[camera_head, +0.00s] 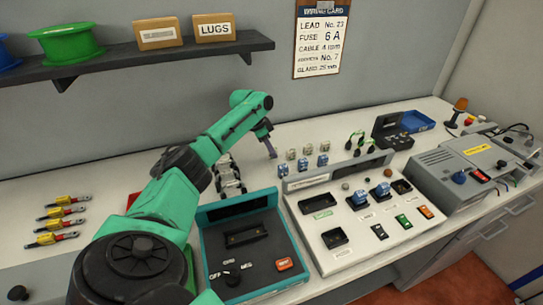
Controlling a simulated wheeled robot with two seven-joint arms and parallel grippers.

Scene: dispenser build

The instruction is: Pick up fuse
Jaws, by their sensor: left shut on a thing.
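My left arm, green and black, reaches in from the left. Its gripper (271,154) is above the bench, left of two short rows of small blocks. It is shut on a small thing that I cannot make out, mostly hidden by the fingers. One row has beige blocks (307,149); the nearer row has blue-and-white blocks (303,164). I cannot tell for sure which are fuses. The wiring card (322,40) on the wall reads "FUSE 6 A". My right gripper is not in view.
A teal-framed panel (247,205) and a white-topped panel (330,262) stand in front. Red-and-yellow leads (62,212) lie left. A shelf (120,60) overhangs the upper left.

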